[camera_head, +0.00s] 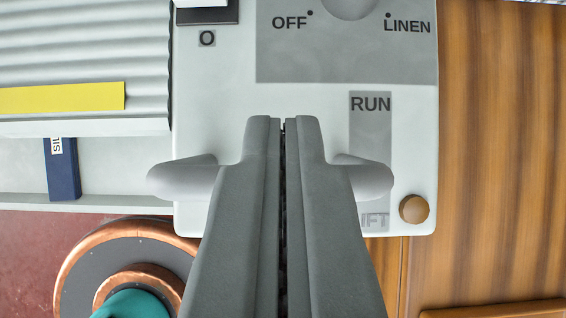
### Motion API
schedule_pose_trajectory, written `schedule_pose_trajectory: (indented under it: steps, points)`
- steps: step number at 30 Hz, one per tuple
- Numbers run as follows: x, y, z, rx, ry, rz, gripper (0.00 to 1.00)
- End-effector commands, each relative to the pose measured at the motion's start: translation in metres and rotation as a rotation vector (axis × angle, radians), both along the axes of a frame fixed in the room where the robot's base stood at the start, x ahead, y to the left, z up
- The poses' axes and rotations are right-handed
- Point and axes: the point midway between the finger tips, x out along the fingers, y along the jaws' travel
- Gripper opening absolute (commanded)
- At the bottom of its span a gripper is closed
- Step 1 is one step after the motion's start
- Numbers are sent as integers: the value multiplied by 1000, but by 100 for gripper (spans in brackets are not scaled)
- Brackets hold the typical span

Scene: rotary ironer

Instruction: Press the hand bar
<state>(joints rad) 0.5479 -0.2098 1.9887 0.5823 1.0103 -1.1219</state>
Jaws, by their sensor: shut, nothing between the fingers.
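A pale rounded bar (183,179), which looks like the hand bar, lies across the lower part of the white control panel (228,95). The fingertips show a little above the bar's line, below the grey label plate. I cannot tell whether the fingers touch the bar.
A round brown knob (414,209) sits at the panel's lower right. A copper-rimmed round thing (130,228) is lower left. Wood (500,150) fills the right.

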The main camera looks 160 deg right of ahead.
Motion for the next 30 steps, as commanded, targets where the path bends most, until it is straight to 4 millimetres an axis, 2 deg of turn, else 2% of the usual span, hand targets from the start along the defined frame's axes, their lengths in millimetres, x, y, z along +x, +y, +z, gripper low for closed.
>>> schedule_pose_trajectory:
  steps: [3,18,30]
  points:
    - [-6,-3,-1,21,-53,-4,0]
    - [-26,-9,-5,20,-51,0,0]
    - [-32,-11,-8,19,-47,1,0]
